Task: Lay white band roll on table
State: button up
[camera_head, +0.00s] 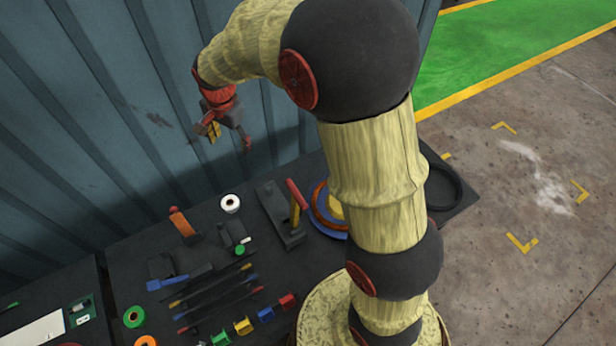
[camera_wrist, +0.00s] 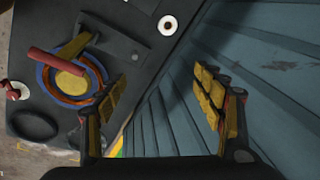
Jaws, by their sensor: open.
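The white band roll (camera_head: 230,203) lies flat on the dark table (camera_head: 118,262), near its back edge by the wall. It also shows in the wrist view (camera_wrist: 168,25), at the top, beyond my fingers and apart from them. My gripper (camera_head: 226,132) is raised above the table's back edge, close to the wall. In the wrist view my gripper (camera_wrist: 160,105) has its two yellow-padded fingers wide apart, with nothing between them.
Right of the roll stand a dark block with a red-handled lever (camera_head: 296,198) and a blue-rimmed drum (camera_head: 328,212). A black ring (camera_head: 440,190) lies at the table's right. Left are a green roll (camera_head: 134,317) and several small coloured bins (camera_head: 244,326). The corrugated wall (camera_head: 90,110) is close behind.

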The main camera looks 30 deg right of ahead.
jog(key=s+d+r+n+t, duration=0.2)
jog(key=s+d+r+n, duration=0.25)
jog(key=s+r, duration=0.8)
jog(key=s+d+r+n+t, duration=0.1)
jog(key=s+n, duration=0.5)
jog(key=s, duration=1.2)
jog(key=shift+d+r, duration=0.55)
jog(key=shift+d, duration=0.4)
jog(key=shift+n, duration=0.25)
